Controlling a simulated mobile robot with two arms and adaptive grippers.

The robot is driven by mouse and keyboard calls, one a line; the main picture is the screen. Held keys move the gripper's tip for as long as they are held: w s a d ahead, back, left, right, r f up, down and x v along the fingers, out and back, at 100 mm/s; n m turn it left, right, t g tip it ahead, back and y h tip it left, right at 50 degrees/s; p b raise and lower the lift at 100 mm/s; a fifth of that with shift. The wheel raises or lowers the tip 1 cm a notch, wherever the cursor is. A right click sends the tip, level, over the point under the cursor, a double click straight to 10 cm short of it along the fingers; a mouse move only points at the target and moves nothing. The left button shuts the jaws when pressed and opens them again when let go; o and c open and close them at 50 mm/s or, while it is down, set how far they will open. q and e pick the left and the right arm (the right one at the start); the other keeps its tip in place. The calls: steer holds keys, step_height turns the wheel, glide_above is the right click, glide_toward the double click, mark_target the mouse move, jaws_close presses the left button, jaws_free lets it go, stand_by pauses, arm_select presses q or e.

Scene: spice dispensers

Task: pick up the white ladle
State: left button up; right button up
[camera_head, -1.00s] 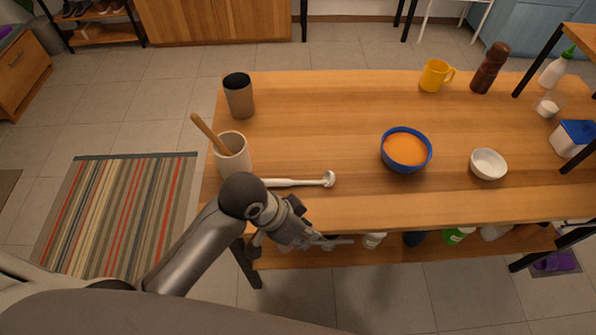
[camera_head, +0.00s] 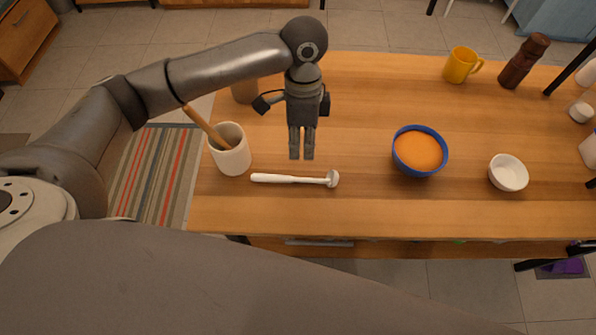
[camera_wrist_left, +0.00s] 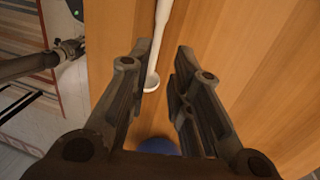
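The white ladle (camera_head: 290,180) lies on the wooden table (camera_head: 350,205), its handle to the left and its round head to the right. My left gripper (camera_head: 301,157) points down just behind it, apart from it. In the left wrist view the ladle (camera_wrist_left: 161,30) shows beyond the gap between my left fingers (camera_wrist_left: 163,50), which are apart with nothing between them. A dark jointed part at the left edge of the wrist view may be my right arm; its fingers are too small to tell.
A cream holder (camera_head: 232,158) with a wooden utensil stands left of the ladle. A brown cup (camera_head: 244,92) is partly hidden behind my arm. A blue bowl (camera_head: 420,170) with orange contents and a white bowl (camera_head: 508,174) stand to the right. A yellow mug (camera_head: 460,66) is farther back.

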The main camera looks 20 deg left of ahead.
mark_target(302, 179)
arm_select(q)
steer(key=f, duration=0.3)
steer(key=s+f, duration=0.1)
steer(key=f, duration=0.2)
steer(key=s+d+f+p, duration=0.1)
steer(key=f, duration=0.2)
steer(key=shift+f, duration=0.3)
jaws_close()
